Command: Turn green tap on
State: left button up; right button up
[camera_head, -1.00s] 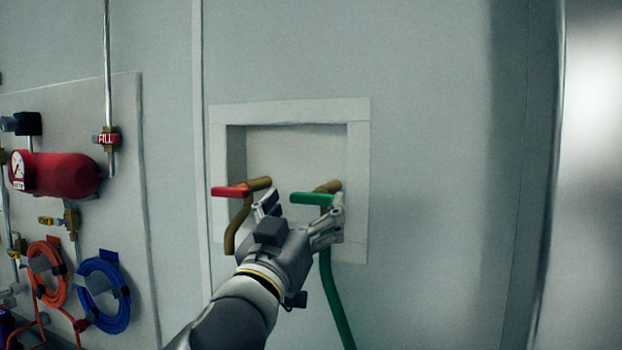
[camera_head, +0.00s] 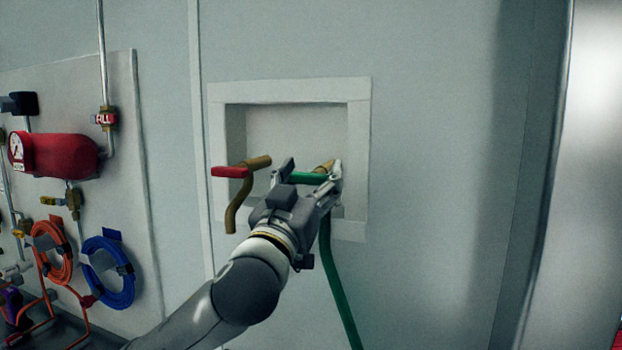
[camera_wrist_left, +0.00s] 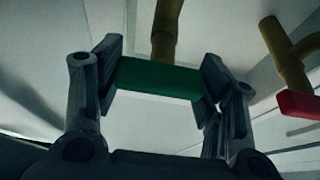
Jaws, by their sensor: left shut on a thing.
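The green tap handle (camera_head: 309,177) lies level across the front of its brass tap (camera_head: 324,166) in the recessed white wall box. My left gripper (camera_head: 311,174) is at the handle, with one finger at each end of it. In the left wrist view the green handle (camera_wrist_left: 160,77) spans between the two fingers of my left gripper (camera_wrist_left: 160,80), touching both. The brass stem (camera_wrist_left: 166,30) shows behind it. A green hose (camera_head: 334,275) hangs down below the tap, its top partly hidden by my gripper. My right gripper is not in view.
A red-handled tap (camera_head: 232,172) stands just left in the same box, near my gripper; its handle also shows in the left wrist view (camera_wrist_left: 300,103). The box frame (camera_head: 358,140) surrounds both taps. A panel with a red tank (camera_head: 65,154) and coiled hoses is at left. Bare wall lies right.

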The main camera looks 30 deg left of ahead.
pick_arm(q)
jog(key=shift+m, duration=0.5)
jog(key=shift+m+h, duration=0.6)
jog(key=shift+m, duration=0.2)
jog(key=m+h, duration=0.1)
jog(key=m, duration=0.2)
jog(key=shift+m+h, duration=0.4)
jog(key=m+h+p, duration=0.1)
jog(key=m, duration=0.2)
jog(key=m+g+h+p, duration=0.1)
jog(key=m+h, duration=0.1)
jog(key=m, duration=0.2)
jog(key=shift+r, duration=0.15)
jog(key=m+g+p, duration=0.1)
jog(key=m, duration=0.1)
jog(key=m+h+p, duration=0.1)
jog(key=m+p, duration=0.1)
jog(key=m, duration=0.1)
jog(key=shift+g+h, duration=0.3)
jog(key=shift+g, duration=0.1)
jog(key=m+g+p, duration=0.1)
jog(key=m+p, duration=0.1)
jog(key=m, duration=0.1)
jog(key=shift+p, duration=0.4)
jog(key=shift+f+m+p, duration=0.2)
jog(key=shift+m+p, duration=0.3)
